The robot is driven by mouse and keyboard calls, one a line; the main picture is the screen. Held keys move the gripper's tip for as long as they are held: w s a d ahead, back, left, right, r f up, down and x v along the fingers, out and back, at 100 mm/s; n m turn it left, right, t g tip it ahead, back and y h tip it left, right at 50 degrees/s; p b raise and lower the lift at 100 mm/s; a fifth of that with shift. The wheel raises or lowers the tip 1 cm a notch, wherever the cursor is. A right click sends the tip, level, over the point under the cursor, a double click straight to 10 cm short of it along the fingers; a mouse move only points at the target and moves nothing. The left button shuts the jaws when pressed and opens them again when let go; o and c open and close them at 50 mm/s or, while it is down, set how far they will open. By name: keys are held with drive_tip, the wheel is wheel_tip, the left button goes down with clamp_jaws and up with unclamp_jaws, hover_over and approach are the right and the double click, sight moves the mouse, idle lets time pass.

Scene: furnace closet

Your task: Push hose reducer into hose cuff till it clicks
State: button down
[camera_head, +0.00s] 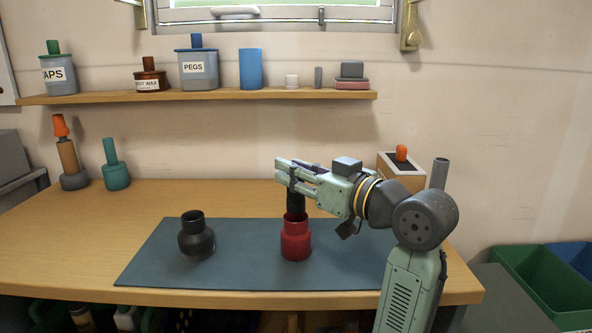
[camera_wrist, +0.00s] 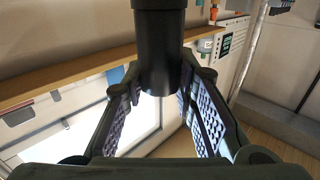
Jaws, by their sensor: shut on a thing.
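My gripper (camera_head: 293,178) reaches in from the right over the mat, shut on a black tubular piece (camera_head: 296,203), which looks like the hose reducer. In the wrist view the black piece (camera_wrist: 161,50) stands between the two textured finger pads. Below the gripper, a red stepped fitting (camera_head: 296,242), likely the hose cuff, stands upright on the mat. The black piece is upright, its lower end at the red fitting's top opening. How deep it sits inside is hidden. The red fitting does not show clearly in the wrist view.
A black stepped fitting (camera_head: 196,238) stands on the dark mat (camera_head: 150,268) to the left. An orange-topped bottle (camera_head: 68,155) and a teal one (camera_head: 115,168) stand at the back left. A shelf (camera_head: 120,98) with jars runs above. A box (camera_head: 402,170) is behind my arm.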

drive_tip(key=shift+f+b, duration=1.4)
drive_tip(key=shift+f, duration=0.6)
drive_tip(key=c, duration=1.2)
unclamp_jaws()
drive_tip(key=v, duration=0.8)
drive_tip(key=shift+r, duration=0.1)
